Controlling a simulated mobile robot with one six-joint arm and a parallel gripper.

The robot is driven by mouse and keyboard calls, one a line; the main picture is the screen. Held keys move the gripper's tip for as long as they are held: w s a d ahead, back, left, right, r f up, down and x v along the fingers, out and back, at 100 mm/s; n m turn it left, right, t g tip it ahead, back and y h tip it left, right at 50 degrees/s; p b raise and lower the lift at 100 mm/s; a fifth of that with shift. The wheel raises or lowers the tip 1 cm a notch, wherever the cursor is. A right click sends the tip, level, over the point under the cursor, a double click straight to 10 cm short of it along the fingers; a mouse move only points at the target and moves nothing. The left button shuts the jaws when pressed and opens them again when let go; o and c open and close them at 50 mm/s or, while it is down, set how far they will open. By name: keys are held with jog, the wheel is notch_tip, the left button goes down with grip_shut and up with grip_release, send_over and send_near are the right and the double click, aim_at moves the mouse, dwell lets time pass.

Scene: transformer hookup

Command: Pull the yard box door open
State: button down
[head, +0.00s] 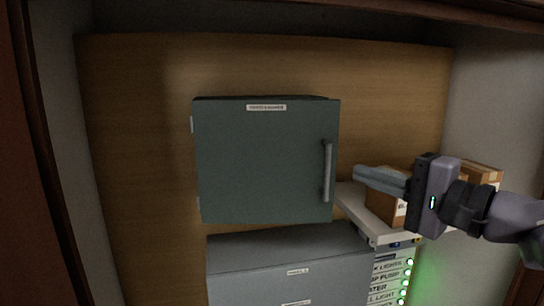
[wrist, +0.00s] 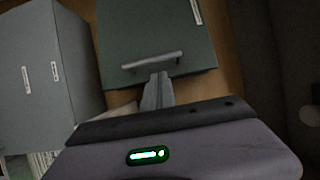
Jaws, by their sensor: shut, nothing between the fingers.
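The yard box is a dark green box on the wooden back panel, with a label along its top. Its door (head: 262,160) looks closed, with hinges at the left edge. A grey vertical bar handle (head: 327,171) is near the door's right edge. In the wrist view the door (wrist: 150,30) is at the top, with its handle (wrist: 152,61) lying across the picture. My gripper (head: 360,173) is to the right of the handle, its fingers pointing left toward it. In the wrist view the fingertips (wrist: 157,76) are shut and empty, just below the handle; whether they touch it I cannot tell.
A grey cabinet (head: 285,250) stands below the box. To its right is a unit with labelled rows and green lights (head: 390,275). Cardboard boxes (head: 385,195) sit on a white shelf behind my gripper. A side wall (head: 490,110) bounds the right.

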aim_at(320, 161)
jog(key=p+x, duration=0.1)
jog(key=x, duration=0.4)
jog(key=shift+w+a+p, duration=0.2)
jog(key=shift+w+p, duration=0.15)
jog(key=shift+s, duration=0.1)
